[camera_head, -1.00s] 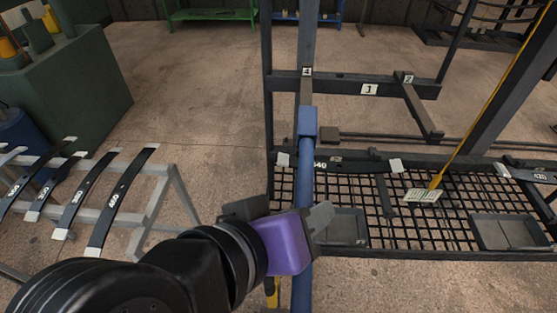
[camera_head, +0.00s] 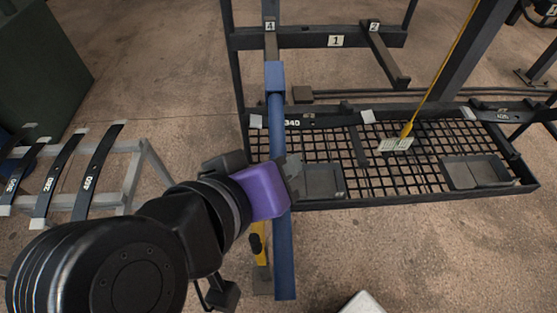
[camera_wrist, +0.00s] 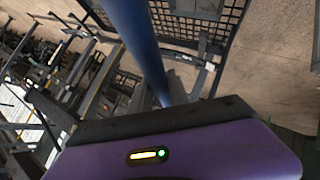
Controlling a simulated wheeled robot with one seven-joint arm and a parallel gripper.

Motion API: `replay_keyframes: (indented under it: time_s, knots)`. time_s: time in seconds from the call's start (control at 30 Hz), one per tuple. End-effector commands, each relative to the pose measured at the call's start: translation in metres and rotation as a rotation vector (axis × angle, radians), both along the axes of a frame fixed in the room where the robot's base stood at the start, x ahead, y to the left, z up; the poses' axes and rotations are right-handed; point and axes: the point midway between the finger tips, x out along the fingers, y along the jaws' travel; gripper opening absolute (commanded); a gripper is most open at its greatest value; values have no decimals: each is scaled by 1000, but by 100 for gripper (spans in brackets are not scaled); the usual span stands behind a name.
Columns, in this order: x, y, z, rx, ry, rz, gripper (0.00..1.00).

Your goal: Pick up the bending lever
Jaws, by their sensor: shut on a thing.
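The bending lever is a long blue bar (camera_head: 282,240) with a square blue socket at its far end, in the middle of the head view. The socket end lies by the dark post marked 4 (camera_head: 270,40); I cannot tell whether they touch. My purple gripper (camera_head: 290,178) is shut on the bar along its middle. In the wrist view the blue bar (camera_wrist: 145,45) runs down to the jaws, whose grip is partly hidden behind the purple body.
A mesh rack shelf (camera_head: 385,150) with metal trays (camera_head: 475,172) lies right of the bar. A yellow cord with a tag (camera_head: 396,144) hangs there. Numbered black springs (camera_head: 97,170) rest on a grey stand at left. A yellow-handled object (camera_head: 258,245) is below the gripper.

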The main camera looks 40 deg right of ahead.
Motion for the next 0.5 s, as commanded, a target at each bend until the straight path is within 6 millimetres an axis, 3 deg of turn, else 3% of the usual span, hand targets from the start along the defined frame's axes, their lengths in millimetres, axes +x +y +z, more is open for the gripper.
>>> replay_keyframes:
  time_s: [0.23,0.43,0.5]
  knots:
    - [1,0,16,-3,-4,-1,0]
    - [1,-1,42,-3,-5,-2,0]
    - [-2,11,35,-3,-4,7,0]
